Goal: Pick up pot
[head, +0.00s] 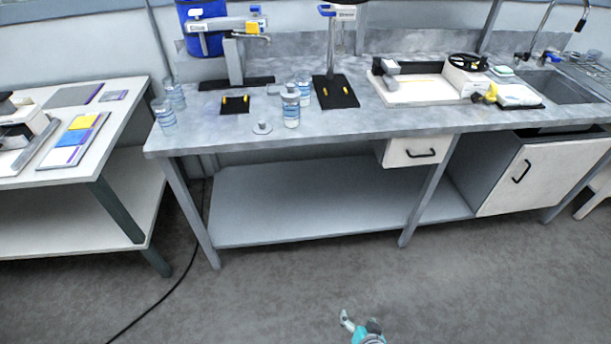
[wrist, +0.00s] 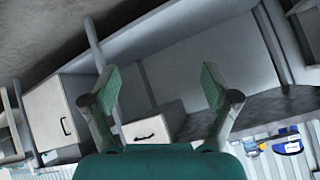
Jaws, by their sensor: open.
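Several clear pots with blue bands stand on the grey workbench (head: 215,128). One pot (head: 291,107) is near the bench's front edge, with another pot (head: 304,88) close behind it. Two more pots, a front one (head: 162,112) and a back one (head: 174,95), stand at the bench's left end. I cannot tell which pot the task means. My gripper (wrist: 160,85) is open in the wrist view, with two green fingers spread apart and nothing between them. It is away from the pots. In the head view, part of my teal arm shows low in the picture.
A loose lid-like disc (head: 262,128) lies beside the front pot. Black-based stands (head: 336,92) rise behind. A drawer (head: 418,151) and a cabinet door (head: 519,178) are under the bench. A white table (head: 60,105) stands left. The floor in front is clear, except for a cable.

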